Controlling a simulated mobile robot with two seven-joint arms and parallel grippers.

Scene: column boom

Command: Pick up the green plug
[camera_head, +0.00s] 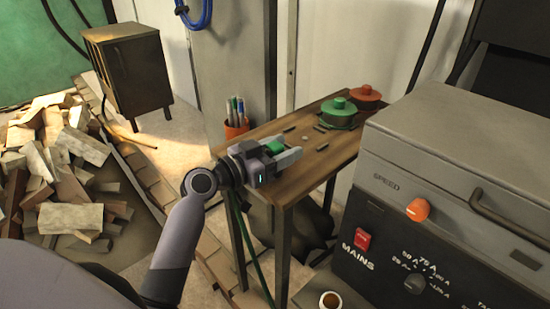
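My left gripper (287,148) is over the near left part of the small wooden table (300,180). A small green piece, seemingly the green plug (274,145), shows between its two fingers. The fingers lie on either side of it, but I cannot tell whether they press on it. A green cable (258,255) hangs below the wrist, beside the table's legs. Its upper end is hidden by my gripper. A green round fitting with a knob (338,108) stands at the table's far right. My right gripper is not in view.
A red round fitting (365,95) stands behind the green one. An orange cup of pens (237,128) is at the table's left corner. A large grey machine (460,170) fills the right side. Split wood (70,165) lies at left.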

